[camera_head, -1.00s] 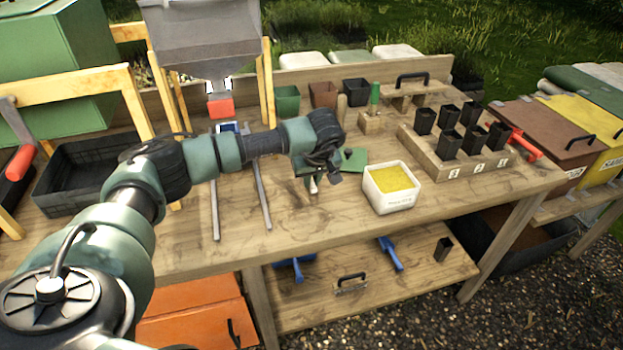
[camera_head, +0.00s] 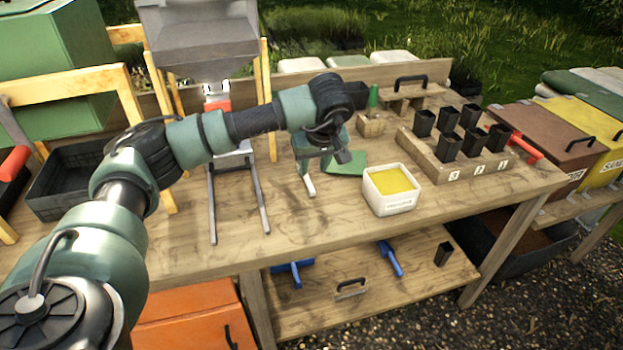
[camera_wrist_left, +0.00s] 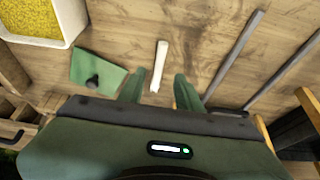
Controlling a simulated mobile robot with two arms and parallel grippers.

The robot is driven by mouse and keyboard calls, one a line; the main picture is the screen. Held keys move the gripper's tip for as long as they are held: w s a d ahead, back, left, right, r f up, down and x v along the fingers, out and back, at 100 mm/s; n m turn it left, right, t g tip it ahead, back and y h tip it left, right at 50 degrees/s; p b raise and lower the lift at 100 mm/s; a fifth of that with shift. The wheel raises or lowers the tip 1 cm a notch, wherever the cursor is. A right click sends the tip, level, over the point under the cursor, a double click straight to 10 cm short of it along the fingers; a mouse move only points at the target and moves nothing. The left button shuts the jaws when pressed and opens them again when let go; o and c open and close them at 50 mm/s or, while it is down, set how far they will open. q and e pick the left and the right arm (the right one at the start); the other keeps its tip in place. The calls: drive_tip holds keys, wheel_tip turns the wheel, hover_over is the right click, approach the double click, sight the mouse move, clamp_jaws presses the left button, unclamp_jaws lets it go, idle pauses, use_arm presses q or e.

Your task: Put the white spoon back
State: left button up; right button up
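The white spoon (camera_head: 310,187) lies on the wooden bench, left of the white tub with yellow contents. It also shows in the left wrist view (camera_wrist_left: 159,65) as a narrow white strip; its far details are too small to tell. My left gripper (camera_head: 316,163) is above the spoon and partly hides its upper end in the head view. In the left wrist view the two green fingers (camera_wrist_left: 158,90) are spread apart, with the spoon's near end in line with the gap and no finger touching it. My right gripper is not in view.
The white tub (camera_head: 389,203) stands right of the spoon. A green plate with a dark knob (camera_wrist_left: 98,76) lies close by. Metal rails (camera_wrist_left: 235,60) run on the other side. A wooden rack (camera_head: 440,169) holds several black pots. The front bench strip is clear.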

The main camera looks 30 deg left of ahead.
use_arm(q)
drive_tip(key=shift+v, duration=1.5)
drive_tip(key=shift+d, duration=0.1)
